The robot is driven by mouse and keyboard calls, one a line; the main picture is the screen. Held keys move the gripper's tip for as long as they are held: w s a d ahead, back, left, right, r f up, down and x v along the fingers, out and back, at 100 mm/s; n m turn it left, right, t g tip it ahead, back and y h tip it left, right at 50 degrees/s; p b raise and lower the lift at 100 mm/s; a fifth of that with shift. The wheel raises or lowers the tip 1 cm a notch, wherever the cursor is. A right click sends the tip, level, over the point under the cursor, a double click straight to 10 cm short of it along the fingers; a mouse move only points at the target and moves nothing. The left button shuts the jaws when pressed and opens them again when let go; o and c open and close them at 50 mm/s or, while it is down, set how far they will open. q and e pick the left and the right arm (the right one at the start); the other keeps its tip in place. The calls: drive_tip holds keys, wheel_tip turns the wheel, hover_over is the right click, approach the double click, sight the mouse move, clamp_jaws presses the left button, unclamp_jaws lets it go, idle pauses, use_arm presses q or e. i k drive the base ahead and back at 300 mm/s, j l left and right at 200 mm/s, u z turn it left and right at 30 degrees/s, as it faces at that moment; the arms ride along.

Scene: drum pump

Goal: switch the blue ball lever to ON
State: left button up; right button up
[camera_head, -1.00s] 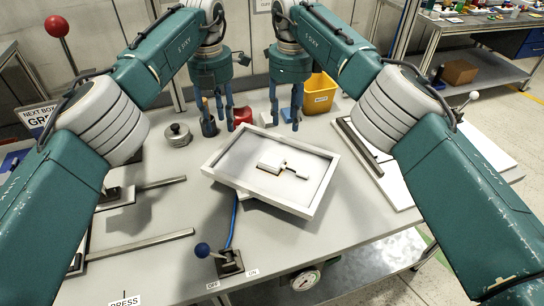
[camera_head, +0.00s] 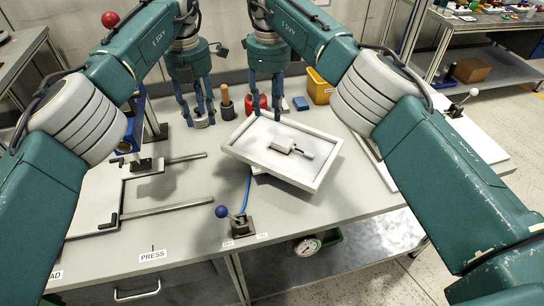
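The blue ball lever (camera_head: 222,211) stands at the front edge of the table on a small dark base (camera_head: 241,227). Its ball leans left, towards the OFF label (camera_head: 229,244); the ON label (camera_head: 262,237) is right of it. A blue hose runs back from the base. My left gripper (camera_head: 197,116) points down, fingers apart and empty-looking, far behind the lever near a small metal weight. My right gripper (camera_head: 266,112) also points down with fingers apart, above the back edge of the white tray. Both are well away from the lever.
A tilted white tray (camera_head: 236,153) with small parts lies behind the lever. A rail frame (camera_head: 165,207) is to the left. A yellow bin (camera_head: 319,87), red object (camera_head: 256,104) and blue block (camera_head: 301,103) stand at the back. A gauge (camera_head: 307,246) sits below the front edge.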

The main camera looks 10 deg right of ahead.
sight(221, 212)
drive_tip(key=k+j+u, duration=0.1)
drive_tip(key=k+u, duration=0.25)
drive_tip(key=k+j+u, duration=0.1)
drive_tip(key=u, duration=0.35)
drive_tip(key=i+u, duration=0.2)
drive_tip(key=k, duration=1.55)
